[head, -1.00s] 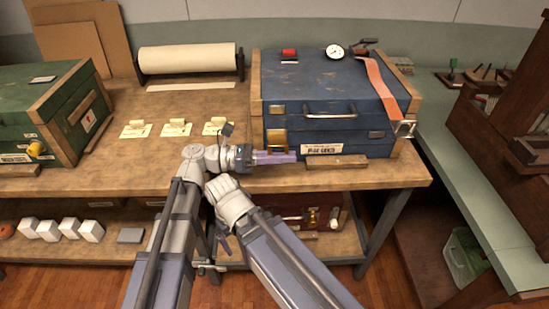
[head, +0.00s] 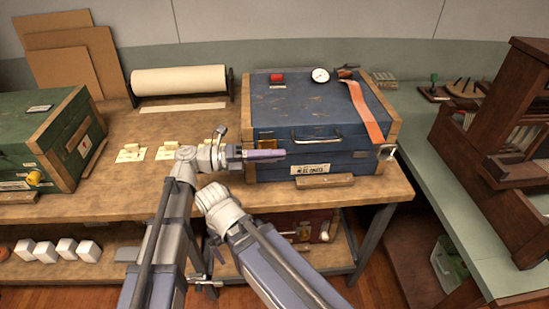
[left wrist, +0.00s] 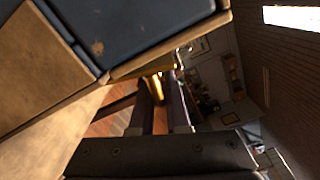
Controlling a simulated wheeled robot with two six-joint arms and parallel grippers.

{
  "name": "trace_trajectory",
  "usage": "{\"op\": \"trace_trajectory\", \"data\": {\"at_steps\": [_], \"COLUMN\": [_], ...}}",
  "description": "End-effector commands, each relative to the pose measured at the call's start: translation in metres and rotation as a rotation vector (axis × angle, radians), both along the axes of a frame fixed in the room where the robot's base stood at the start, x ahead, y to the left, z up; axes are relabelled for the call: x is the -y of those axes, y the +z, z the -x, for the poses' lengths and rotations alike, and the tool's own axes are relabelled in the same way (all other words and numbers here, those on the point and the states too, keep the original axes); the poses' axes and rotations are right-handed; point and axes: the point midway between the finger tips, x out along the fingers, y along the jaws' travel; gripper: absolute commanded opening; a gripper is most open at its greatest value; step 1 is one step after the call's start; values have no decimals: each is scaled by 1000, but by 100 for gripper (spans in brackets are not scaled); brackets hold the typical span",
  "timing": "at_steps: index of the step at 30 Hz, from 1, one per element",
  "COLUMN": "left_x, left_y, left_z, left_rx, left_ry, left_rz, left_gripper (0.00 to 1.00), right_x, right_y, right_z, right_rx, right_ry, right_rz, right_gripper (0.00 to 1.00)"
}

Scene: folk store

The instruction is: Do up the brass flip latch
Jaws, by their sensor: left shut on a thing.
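The blue case (head: 320,118) stands with its lid down on the wooden bench. The brass flip latch (head: 265,143) is on the left part of its front, partly hidden behind my left gripper (head: 266,156). That gripper lies sideways across the case front, its fingers shut on the latch. In the left wrist view the brass latch (left wrist: 157,86) shows between the finger ends, beside the case's wooden edge. My right arm is bent in front of the bench; its gripper is mostly hidden, so I cannot tell its jaws.
A carry handle (head: 318,137) and a label (head: 310,169) are right of the latch. A wooden block (head: 325,181) lies before the case. A red ribbon (head: 366,113) and a round dial (head: 320,75) are on the lid. A green case (head: 40,135) stands at left.

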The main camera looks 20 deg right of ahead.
Motion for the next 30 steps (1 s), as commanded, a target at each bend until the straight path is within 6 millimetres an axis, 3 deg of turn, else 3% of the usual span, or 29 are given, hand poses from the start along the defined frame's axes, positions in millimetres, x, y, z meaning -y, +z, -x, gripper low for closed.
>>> {"op": "trace_trajectory", "data": {"at_steps": [13,30], "left_x": [4,5], "left_y": [11,12], "left_z": [-15,-18], "left_rx": [-205,-238], "left_ry": [1,4], "left_rz": [-57,-63], "left_gripper": [0,0], "right_x": [0,0], "right_y": [10,11], "right_z": [0,0], "right_rx": [0,0], "right_ry": [0,0], "right_rz": [0,0], "right_gripper": [100,100]}}
